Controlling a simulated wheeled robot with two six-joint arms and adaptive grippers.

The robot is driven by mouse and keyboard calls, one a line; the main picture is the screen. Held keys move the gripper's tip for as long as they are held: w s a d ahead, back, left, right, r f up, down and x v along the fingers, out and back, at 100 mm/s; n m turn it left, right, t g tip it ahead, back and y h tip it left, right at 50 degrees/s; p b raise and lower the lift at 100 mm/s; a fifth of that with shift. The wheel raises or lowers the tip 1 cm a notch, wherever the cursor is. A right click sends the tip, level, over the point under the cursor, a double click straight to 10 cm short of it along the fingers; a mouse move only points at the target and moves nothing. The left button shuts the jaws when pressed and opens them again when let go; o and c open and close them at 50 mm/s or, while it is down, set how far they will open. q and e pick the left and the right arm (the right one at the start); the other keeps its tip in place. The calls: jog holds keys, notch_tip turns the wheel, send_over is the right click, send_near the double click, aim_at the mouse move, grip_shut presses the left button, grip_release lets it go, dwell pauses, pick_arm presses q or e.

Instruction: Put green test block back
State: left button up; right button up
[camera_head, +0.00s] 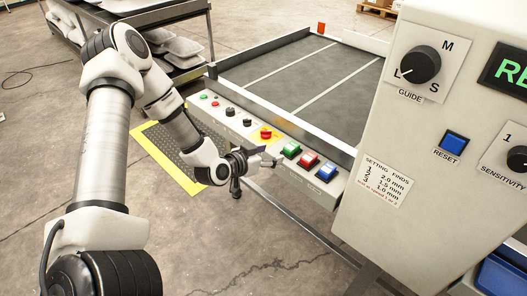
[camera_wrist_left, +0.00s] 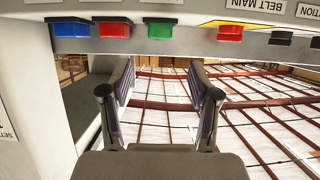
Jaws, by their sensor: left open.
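A green block (camera_head: 291,149) sits in a dark base on the pale control ledge along the conveyor's near side. It also shows in the left wrist view (camera_wrist_left: 160,30), near the top edge, in line with the space between the fingers. My left gripper (camera_head: 268,156) is open and empty, just left of the green block and apart from it. The left wrist view shows its two spread fingers (camera_wrist_left: 162,78) with nothing between them. My right gripper is not in view.
A red block (camera_head: 308,160) and a blue block (camera_head: 326,172) sit right of the green one. A red emergency button (camera_head: 266,132) on yellow is left of it. A large control cabinet (camera_head: 370,215) stands at right. Shelving (camera_head: 170,70) with trays is behind my left arm.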

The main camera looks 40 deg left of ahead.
pick_arm(q)
jog(key=s+d+f+g, duration=0.6)
jog(key=s+d+f, duration=0.15)
jog(key=s, duration=0.35)
jog(key=s+d+f+g, duration=0.55)
jog(key=s+f, duration=0.35)
jog(key=s, duration=0.2)
jog(key=s+d+f+n+g+y, duration=0.1)
jog(key=s+d+g, duration=0.1)
jog(key=s, duration=0.5)
notch_tip(320, 180, up, 4)
jog(key=p, duration=0.5)
jog(key=shift+a+r, duration=0.1)
jog(key=shift+w, duration=0.1)
